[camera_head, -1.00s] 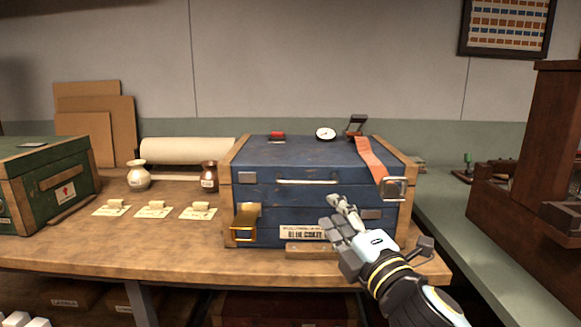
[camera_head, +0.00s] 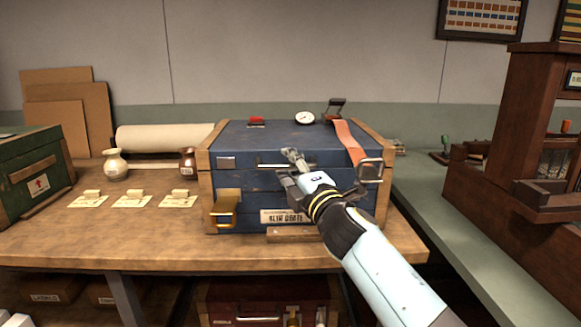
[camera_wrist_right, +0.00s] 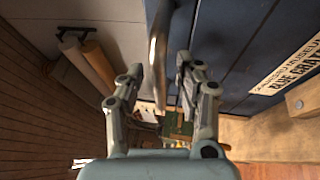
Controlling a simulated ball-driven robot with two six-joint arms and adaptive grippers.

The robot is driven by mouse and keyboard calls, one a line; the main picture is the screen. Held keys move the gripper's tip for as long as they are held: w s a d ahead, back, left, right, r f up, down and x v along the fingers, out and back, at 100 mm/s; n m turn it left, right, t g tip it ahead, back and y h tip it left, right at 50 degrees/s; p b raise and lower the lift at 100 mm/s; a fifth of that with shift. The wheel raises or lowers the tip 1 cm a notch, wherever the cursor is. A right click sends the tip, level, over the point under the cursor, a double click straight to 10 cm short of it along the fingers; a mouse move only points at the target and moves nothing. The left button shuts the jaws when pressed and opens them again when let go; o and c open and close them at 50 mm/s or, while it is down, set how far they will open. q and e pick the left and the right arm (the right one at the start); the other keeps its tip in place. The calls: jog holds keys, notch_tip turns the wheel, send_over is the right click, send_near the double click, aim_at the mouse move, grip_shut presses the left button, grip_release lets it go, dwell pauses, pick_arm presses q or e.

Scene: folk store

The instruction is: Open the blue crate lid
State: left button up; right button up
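The blue crate (camera_head: 240,180) stands on the wooden bench with its lid (camera_head: 250,135) down. A thin metal handle (camera_head: 268,165) runs along the lid's front edge. My right gripper (camera_head: 292,160) is at this handle, in front of the crate. In the right wrist view its fingers (camera_wrist_right: 160,78) are apart, with the metal handle (camera_wrist_right: 157,45) in the gap between them; contact is not clear. A brass latch (camera_head: 226,208) is at the crate's front left. A strap (camera_head: 348,142) runs over the lid to a metal buckle (camera_head: 370,170). My left gripper is not seen.
A green crate (camera_head: 30,175) stands at the left, with two small vases (camera_head: 115,165) and paper tags (camera_head: 132,201) between the crates. A red-handled item and a round gauge (camera_head: 304,118) show at the lid's back. Dark wooden furniture (camera_head: 490,200) stands right.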

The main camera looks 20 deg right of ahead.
jog(key=shift+c, duration=0.4)
grip_shut()
